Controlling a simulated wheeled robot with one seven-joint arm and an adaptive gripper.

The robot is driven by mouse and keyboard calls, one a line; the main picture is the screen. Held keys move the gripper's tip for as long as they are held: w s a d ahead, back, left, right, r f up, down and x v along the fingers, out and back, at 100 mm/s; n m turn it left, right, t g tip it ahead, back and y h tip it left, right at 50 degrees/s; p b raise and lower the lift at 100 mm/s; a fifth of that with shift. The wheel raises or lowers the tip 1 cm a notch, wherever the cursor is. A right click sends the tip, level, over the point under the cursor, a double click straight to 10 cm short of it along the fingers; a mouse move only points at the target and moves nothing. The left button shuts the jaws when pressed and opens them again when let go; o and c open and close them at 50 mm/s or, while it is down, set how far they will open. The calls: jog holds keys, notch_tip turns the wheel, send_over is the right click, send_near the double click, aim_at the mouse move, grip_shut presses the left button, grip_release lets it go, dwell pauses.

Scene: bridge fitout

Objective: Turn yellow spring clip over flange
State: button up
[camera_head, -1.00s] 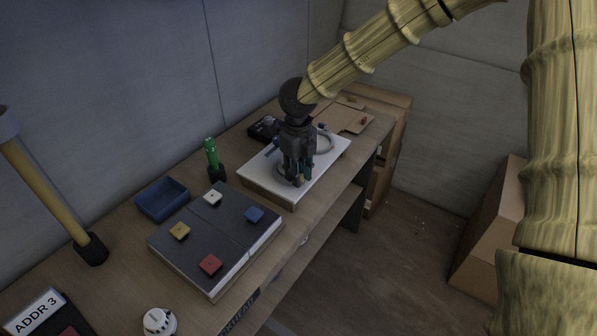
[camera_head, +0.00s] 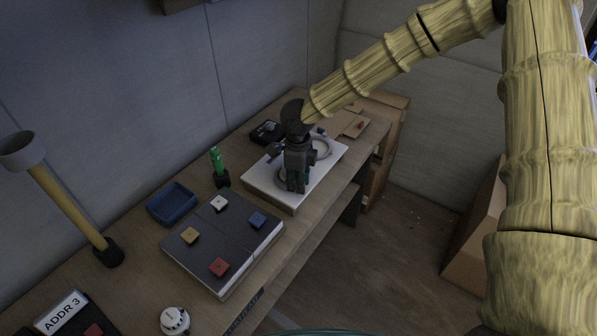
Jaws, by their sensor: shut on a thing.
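My gripper (camera_head: 296,184) points down over the white board (camera_head: 271,196) on the bench, its fingers close together at a fitting there. The thing between the fingers is hidden by them, and I cannot make out the yellow spring clip. A grey ring-shaped flange or hose (camera_head: 322,148) lies on the board behind and to the right of my gripper. Part of another ring shows just left of the fingers.
A dark panel (camera_head: 205,262) with white, blue, yellow and red squares lies left of the board. A blue tray (camera_head: 172,203), a green-handled tool (camera_head: 217,160) in a black holder and a black device (camera_head: 266,132) stand near the wall. A yellow post (camera_head: 66,205) rises at left.

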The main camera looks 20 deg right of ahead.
jog(key=shift+r+n+p, duration=0.1)
jog(key=shift+n+p, duration=1)
jog(key=shift+p, duration=0.05)
jog(key=shift+w, duration=0.1)
jog(key=o, duration=1)
jog(key=shift+o, duration=0.2)
notch_tip(320, 180, up, 12)
jog(key=shift+d, duration=0.15)
